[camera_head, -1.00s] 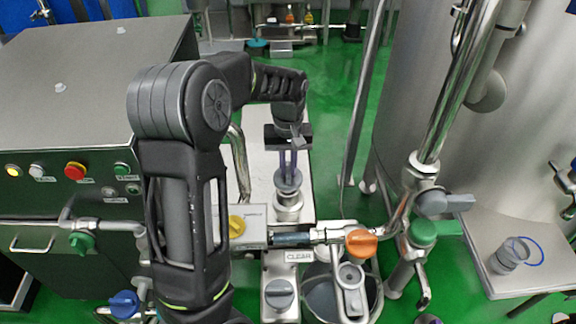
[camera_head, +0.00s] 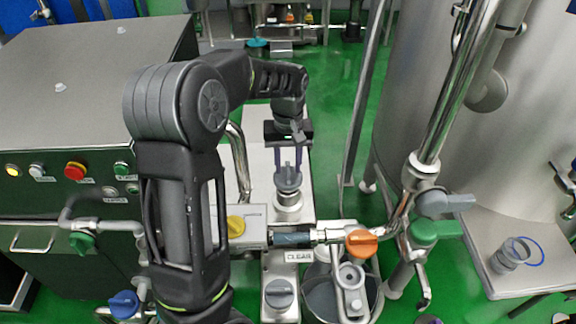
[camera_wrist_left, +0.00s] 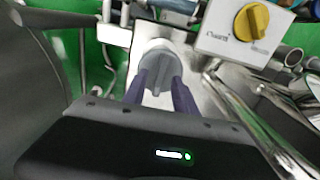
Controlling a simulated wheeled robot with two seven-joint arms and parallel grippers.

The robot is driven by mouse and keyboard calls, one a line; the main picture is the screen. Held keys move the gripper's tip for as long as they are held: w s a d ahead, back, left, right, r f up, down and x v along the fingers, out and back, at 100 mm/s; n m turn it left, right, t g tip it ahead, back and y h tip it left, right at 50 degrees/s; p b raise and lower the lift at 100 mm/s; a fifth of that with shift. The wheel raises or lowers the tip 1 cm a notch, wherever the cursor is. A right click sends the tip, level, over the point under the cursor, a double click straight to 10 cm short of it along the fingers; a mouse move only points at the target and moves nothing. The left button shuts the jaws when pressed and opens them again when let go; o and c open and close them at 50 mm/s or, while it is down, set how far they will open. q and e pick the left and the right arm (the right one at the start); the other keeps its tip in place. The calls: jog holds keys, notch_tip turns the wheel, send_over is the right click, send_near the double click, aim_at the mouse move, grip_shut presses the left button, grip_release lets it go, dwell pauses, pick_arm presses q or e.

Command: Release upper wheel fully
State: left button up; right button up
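The upper wheel (camera_head: 288,180) is a grey knob with a raised ridge on a steel fitting, and it also shows in the left wrist view (camera_wrist_left: 160,58). My left gripper (camera_head: 288,166) reaches it from the far side. Its two purple fingers stand spread on either side of the wheel's ridge, with gaps between fingers and ridge. In the left wrist view the fingertips (camera_wrist_left: 160,88) straddle the ridge and appear apart from it. A second grey knob (camera_head: 279,293) is lower down, nearer to me. My right gripper is out of view.
A box with a yellow knob (camera_head: 236,226) and a pipe with an orange handle (camera_head: 361,243) lie just nearer than the wheel. A steel cabinet (camera_head: 90,80) stands left, a large tank (camera_head: 520,120) right. A slanted steel post (camera_head: 357,120) rises right of the gripper.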

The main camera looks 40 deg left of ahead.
aim_at(288, 170)
pick_arm(q)
notch_tip(288, 170, up, 7)
jog(key=shift+f, duration=0.15)
dwell(0.6)
